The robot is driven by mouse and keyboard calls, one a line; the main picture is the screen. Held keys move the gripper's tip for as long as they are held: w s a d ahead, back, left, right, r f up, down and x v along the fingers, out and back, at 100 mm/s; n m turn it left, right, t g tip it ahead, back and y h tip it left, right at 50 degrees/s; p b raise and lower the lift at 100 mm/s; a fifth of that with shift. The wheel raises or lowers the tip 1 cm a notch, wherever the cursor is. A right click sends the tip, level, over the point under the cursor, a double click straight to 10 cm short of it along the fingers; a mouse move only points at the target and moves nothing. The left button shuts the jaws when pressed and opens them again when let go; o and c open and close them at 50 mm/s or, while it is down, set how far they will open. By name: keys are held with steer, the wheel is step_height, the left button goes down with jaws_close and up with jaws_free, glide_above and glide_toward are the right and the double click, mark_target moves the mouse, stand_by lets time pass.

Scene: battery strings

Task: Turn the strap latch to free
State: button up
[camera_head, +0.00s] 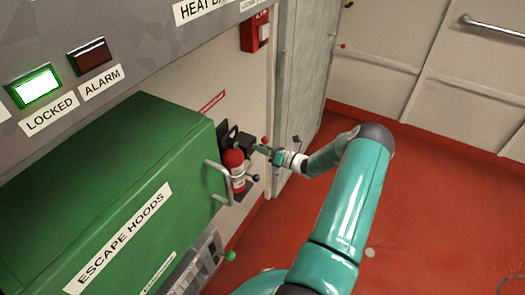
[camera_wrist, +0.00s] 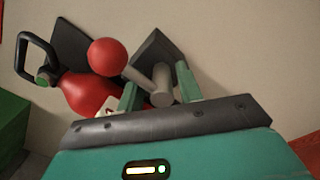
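The strap latch appears to be the grey lever (camera_wrist: 162,84) at a dark wall block (camera_wrist: 152,48) in the wrist view. A red ball (camera_wrist: 108,57) shows beside it; whether it is joined to the lever I cannot tell. My gripper (camera_wrist: 156,76) is open, with one green finger on each side of the lever's round grey end; contact is unclear. In the head view my gripper (camera_head: 264,150) reaches the wall beside the red fire extinguisher (camera_head: 234,167), close to the dark block (camera_head: 236,143). The extinguisher (camera_wrist: 85,97) lies left of the fingers in the wrist view.
A green escape hoods cabinet (camera_head: 125,190) with a grey handle (camera_head: 217,180) stands left of the extinguisher. A grey door (camera_head: 302,75) is behind my gripper. A panel (camera_head: 130,45) with a lit LOCKED lamp overhangs the cabinet. Red floor (camera_head: 440,200) at right is clear.

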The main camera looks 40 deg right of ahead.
steer(key=shift+o, duration=0.3)
steer(key=shift+f, duration=0.15)
steer(key=shift+s, duration=0.15)
steer(key=shift+s+d, duration=0.1)
steer(key=shift+s, duration=0.15)
steer(key=v, duration=1.3)
steer(key=shift+s, duration=0.1)
